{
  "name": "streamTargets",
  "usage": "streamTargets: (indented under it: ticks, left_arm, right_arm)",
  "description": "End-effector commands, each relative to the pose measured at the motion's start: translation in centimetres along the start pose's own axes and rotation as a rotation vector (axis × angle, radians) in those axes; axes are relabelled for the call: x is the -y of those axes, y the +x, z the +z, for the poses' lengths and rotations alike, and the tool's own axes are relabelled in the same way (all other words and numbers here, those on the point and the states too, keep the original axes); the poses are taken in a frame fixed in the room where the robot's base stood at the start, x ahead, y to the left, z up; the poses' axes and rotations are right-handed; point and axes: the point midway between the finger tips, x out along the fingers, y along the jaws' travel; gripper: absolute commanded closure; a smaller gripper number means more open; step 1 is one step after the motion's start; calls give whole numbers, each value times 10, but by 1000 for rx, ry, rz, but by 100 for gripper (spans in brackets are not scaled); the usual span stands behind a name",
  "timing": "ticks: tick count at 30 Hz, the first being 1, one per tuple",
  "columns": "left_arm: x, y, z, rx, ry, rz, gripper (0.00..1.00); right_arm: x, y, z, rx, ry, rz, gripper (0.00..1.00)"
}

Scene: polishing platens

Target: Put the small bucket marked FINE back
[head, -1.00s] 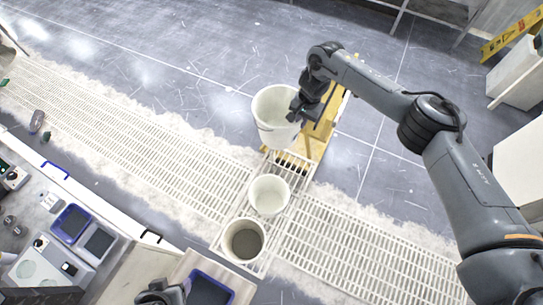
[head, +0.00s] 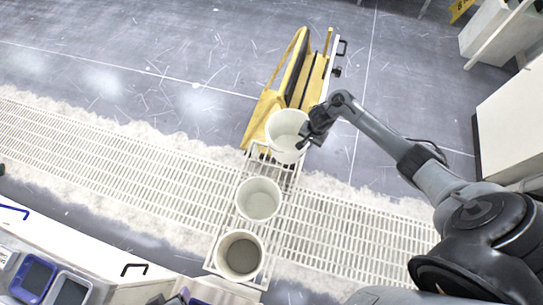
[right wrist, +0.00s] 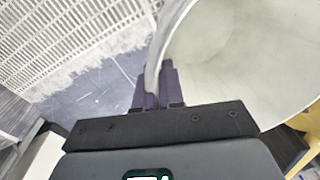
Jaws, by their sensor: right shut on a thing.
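A white bucket (head: 287,123) is at the far end of a white rack (head: 262,281), in front of the yellow cart. My right gripper (head: 305,139) is shut on its right rim. In the right wrist view the fingers (right wrist: 157,88) pinch the wall of the bucket (right wrist: 240,50), and its inside looks empty. The bucket looks nearly upright; I cannot tell whether it touches the rack. No FINE marking is readable. Two more buckets stand in the rack: a middle one (head: 259,198) and a near one (head: 240,256) with a greyer inside. A dark part at the bottom edge may be my left gripper.
A yellow folding stand or cart (head: 300,75) is just beyond the held bucket. White floor grating (head: 350,235) runs under the rack to both sides. A bench (head: 85,262) with blue trays (head: 33,278) is at the lower left. Bare grey floor (head: 200,60) lies beyond.

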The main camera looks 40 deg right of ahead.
Motion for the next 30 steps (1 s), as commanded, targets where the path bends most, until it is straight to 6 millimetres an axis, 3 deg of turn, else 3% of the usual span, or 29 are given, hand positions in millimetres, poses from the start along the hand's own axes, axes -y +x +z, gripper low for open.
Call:
streamTargets:
  ticks: [1, 6, 12, 17, 30]
  left_arm:
    - [0, 6, 2, -1, 1, 0, 33]
    - [0, 13, 5, 2, 4, -3, 33]
    - [2, 20, 8, 4, 9, -8, 33]
    - [1, 34, 12, 3, 8, -7, 33]
    - [-4, 86, 28, 1, -4, 3, 33]
  right_arm:
    - [-16, 15, 4, 2, 3, 4, 100]
    - [-49, 39, 12, 2, 5, 1, 100]
    - [-63, 54, 18, 2, 5, -4, 100]
    - [-47, 73, 21, 3, 7, -7, 100]
    - [28, 128, 29, 3, 7, -4, 100]
